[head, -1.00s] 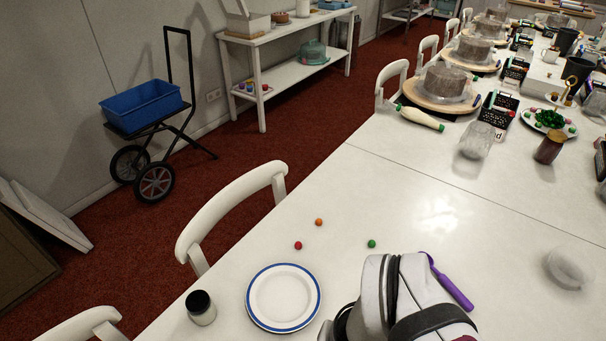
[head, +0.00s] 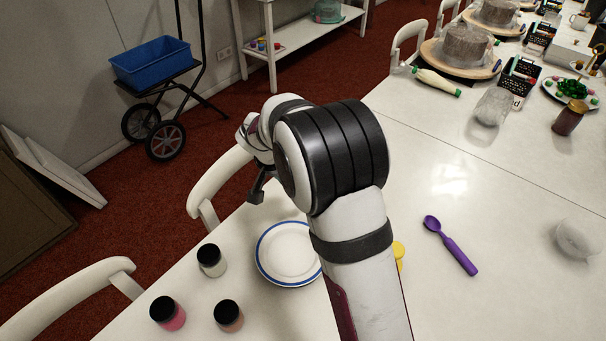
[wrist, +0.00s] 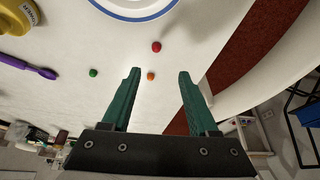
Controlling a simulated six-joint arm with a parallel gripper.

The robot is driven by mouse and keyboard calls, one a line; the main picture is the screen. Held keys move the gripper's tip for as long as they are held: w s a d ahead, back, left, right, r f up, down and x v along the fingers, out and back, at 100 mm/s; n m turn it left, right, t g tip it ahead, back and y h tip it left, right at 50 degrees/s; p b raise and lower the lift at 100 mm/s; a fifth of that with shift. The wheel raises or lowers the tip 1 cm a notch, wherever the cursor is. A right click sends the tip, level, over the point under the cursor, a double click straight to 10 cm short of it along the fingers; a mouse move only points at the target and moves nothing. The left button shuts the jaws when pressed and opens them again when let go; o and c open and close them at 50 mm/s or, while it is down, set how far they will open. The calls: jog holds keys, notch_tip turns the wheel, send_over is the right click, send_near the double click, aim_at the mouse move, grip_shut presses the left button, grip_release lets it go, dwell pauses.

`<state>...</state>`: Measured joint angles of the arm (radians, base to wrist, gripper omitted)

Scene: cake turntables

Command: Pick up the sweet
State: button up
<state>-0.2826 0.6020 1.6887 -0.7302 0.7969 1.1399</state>
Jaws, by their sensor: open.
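Three small round sweets lie on the white table in the wrist view: a red sweet (wrist: 156,47), an orange sweet (wrist: 151,76) and a green sweet (wrist: 93,72). My gripper (wrist: 157,76) has its two green fingers apart with nothing held. The orange sweet shows in the gap between the fingertips, lower down on the table, and the red one lies a little beyond it. The green one is left of the fingers. In the head view my arm hides all three sweets. The dark gripper part (head: 260,188) shows beyond the plate, near the table's edge.
A blue-rimmed white plate (head: 285,282) is partly covered by my arm. Jars with black lids (head: 211,262) stand left of it. A purple scoop (head: 451,246) and a yellow object (head: 398,252) lie to the right. A white chair (head: 207,198) stands at the edge.

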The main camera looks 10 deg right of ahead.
jog(key=x, duration=1.2)
jog(key=shift+s+d+f, duration=0.2)
jog(key=shift+d+f, duration=0.1)
jog(key=shift+d, duration=0.05)
grip_shut()
